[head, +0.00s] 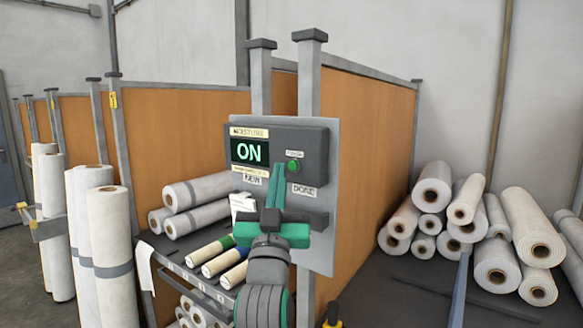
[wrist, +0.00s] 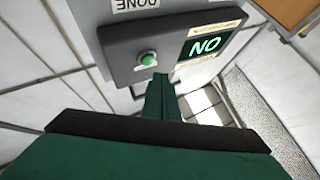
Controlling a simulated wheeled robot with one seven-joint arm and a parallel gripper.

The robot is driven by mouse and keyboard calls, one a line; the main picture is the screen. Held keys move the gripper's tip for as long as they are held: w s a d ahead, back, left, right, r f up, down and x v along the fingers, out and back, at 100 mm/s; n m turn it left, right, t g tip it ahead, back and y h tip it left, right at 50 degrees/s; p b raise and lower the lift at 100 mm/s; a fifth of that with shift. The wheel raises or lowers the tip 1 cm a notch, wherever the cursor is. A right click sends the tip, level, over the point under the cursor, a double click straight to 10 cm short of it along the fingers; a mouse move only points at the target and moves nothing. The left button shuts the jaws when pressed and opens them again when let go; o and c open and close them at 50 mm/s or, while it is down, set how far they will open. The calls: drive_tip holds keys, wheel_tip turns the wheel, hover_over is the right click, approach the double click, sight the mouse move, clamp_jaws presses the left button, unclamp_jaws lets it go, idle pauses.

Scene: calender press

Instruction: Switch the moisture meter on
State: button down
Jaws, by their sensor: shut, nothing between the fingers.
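The moisture meter (head: 310,146) is a dark grey box on a light grey panel, under a "MOISTURE" label. Its screen (head: 249,151) shows "ON" in green letters; in the wrist view the screen (wrist: 206,45) appears upside down. A round green button (head: 293,166) sits to the right of the screen, and it also shows in the wrist view (wrist: 148,58). My gripper (head: 274,170) is shut and empty, its green fingers pointing up at the meter's lower edge, left of the button in the head view. In the wrist view the fingertips (wrist: 160,78) are just beside the button, apart from it.
Labels, one reading "DONE" (head: 303,190), are on the panel below the meter. A shelf (head: 190,275) with white and coloured-end rolls stands left. Tall wrapped rolls (head: 108,240) stand further left. Stacked rolls (head: 520,240) lie on a dark surface at right. Orange partitions (head: 370,130) stand behind.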

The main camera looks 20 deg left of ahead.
drive_tip(key=shift+s+a, duration=0.25)
drive_tip(key=shift+s, duration=0.45)
drive_tip(key=shift+s+a, duration=0.25)
drive_tip(key=shift+s, duration=0.4)
drive_tip(key=shift+s+a, duration=0.25)
drive_tip(key=shift+s, duration=0.45)
drive_tip(key=s+d+f+g+h, duration=0.1)
drive_tip(key=d+f+g, duration=0.15)
drive_tip(key=f, duration=1.45)
drive_tip(key=s+d+f+g, duration=0.1)
drive_tip(key=d+f, duration=0.3)
drive_tip(key=f, duration=1.2)
drive_tip(key=s+d+f+g+h, duration=0.1)
drive_tip(key=s+d+f, duration=0.3)
drive_tip(key=s+f, duration=0.4)
drive_tip(key=s+d+f+g, duration=0.1)
drive_tip(key=s+d+f, duration=0.3)
drive_tip(key=f, duration=0.6)
drive_tip(key=s+d+f+g+h, duration=0.1)
drive_tip(key=s+d+f, duration=0.1)
drive_tip(key=s, duration=0.7)
drive_tip(key=s+d+f+m+g+h, duration=0.1)
drive_tip(key=s+f, duration=0.2)
drive_tip(key=s, duration=0.6)
drive_tip(key=s+d+f+m+g, duration=0.1)
drive_tip(key=s+d+f+g, duration=0.1)
drive_tip(key=s, duration=0.8)
drive_tip(key=shift+d+f+h, duration=0.3)
drive_tip(key=shift+f+h, duration=0.1)
drive_tip(key=shift+f, duration=0.35)
